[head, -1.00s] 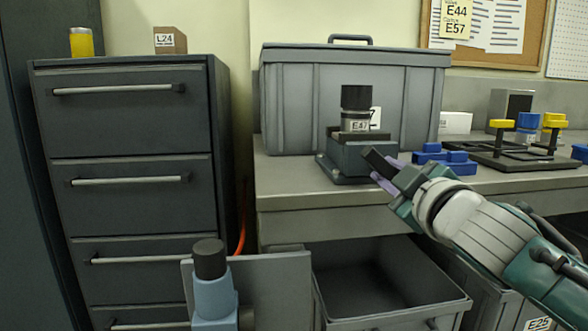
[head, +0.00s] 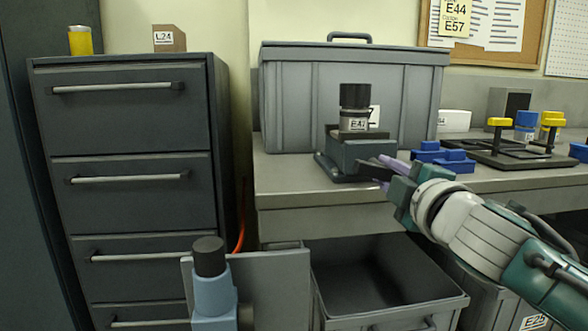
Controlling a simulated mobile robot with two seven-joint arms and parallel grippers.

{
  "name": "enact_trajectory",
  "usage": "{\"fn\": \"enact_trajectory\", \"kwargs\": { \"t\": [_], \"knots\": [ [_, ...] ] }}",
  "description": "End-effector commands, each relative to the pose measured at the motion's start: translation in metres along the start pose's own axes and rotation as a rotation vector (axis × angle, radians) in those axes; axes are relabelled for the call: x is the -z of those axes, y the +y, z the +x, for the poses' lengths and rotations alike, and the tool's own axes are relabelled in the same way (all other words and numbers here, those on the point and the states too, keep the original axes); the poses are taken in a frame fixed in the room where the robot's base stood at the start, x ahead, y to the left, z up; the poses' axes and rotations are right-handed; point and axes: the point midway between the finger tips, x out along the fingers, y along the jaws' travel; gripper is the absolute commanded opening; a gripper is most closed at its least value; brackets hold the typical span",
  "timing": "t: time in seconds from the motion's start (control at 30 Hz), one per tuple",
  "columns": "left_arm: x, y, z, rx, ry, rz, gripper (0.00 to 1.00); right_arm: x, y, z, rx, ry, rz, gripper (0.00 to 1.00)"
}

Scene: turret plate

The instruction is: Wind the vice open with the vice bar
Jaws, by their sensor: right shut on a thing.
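The vice (head: 340,160), a dark blue-grey block, stands at the front of the workbench in the middle of the head view. An upright cylinder (head: 354,112) with a black top and a label reading E47 sits in it. My right gripper (head: 384,174) has purple fingers and is at the vice's right side. It is shut on a dark bar (head: 372,168), which I take as the vice bar. The bar's far end meets or overlaps the vice's right side; I cannot tell whether it is seated. My left gripper is not in view.
A large grey lidded case (head: 300,100) stands behind the vice. Blue blocks (head: 445,158) and a dark frame with yellow knobs (head: 510,155) lie to the right. An open drawer (head: 455,305) is below the bench. A drawer cabinet (head: 130,130) stands at left.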

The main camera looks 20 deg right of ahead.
Motion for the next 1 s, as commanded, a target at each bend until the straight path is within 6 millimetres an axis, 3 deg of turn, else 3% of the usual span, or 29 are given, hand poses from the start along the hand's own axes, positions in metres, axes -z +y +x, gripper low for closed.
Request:
{"fn": "enact_trajectory", "kwargs": {
  "t": [0.7, 0.73, 1.0],
  "knots": [
    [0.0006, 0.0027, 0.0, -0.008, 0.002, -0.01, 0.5, -0.0028, -0.0055, -0.0005, 0.011, -0.008, -0.095, 0.0],
    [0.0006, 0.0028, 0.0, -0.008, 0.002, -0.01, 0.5, -0.0028, -0.0055, -0.0005, 0.011, -0.008, -0.095, 0.28],
    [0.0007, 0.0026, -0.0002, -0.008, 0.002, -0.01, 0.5, -0.0017, -0.0035, -0.0003, 0.007, -0.005, -0.093, 0.56]
  ]
}}
